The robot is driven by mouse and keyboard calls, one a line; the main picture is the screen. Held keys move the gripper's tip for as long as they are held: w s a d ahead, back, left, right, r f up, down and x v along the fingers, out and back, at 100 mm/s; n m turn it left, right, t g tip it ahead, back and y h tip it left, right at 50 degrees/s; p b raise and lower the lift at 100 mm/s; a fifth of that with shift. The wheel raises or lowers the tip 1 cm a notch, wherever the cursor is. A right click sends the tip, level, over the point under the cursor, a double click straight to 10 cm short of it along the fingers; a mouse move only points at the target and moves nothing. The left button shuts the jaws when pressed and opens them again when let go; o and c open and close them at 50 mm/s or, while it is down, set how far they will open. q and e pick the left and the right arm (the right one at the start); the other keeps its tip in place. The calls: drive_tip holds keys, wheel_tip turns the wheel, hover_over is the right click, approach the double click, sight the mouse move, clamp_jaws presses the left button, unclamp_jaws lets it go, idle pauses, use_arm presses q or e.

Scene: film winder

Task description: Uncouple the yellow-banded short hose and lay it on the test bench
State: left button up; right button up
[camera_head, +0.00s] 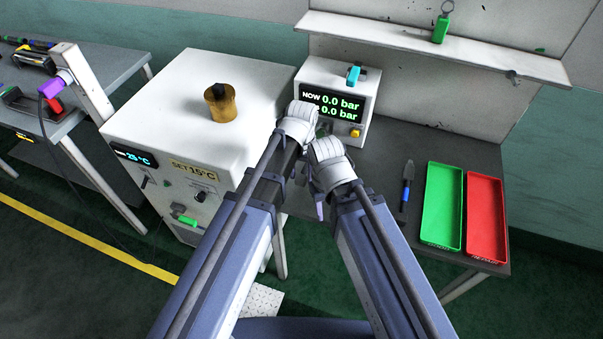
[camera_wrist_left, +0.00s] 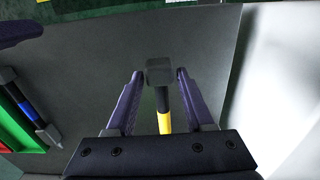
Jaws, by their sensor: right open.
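The yellow-banded short hose (camera_wrist_left: 164,118) shows in the left wrist view, with a dark block-like end (camera_wrist_left: 160,72) between my left fingertips. My left gripper (camera_wrist_left: 160,76) looks open around that end, with a narrow gap on each side. In the head view my left gripper (camera_head: 321,129) is in front of the pressure box (camera_head: 368,88), and my wrists hide the hose there. My right gripper (camera_head: 319,205) is open, lower and nearer. The test bench (camera_head: 376,165) is dark grey. Whether the hose is coupled cannot be seen.
A blue-banded hose (camera_head: 406,186) lies on the bench beside a green tray (camera_head: 441,207) and a red tray (camera_head: 484,218). A white cabinet (camera_head: 190,110) with a brass part (camera_head: 220,103) stands left. A shelf (camera_head: 430,48) runs above. Bare bench lies left of the blue-banded hose.

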use_arm(q)
clamp_jaws()
idle(0.8)
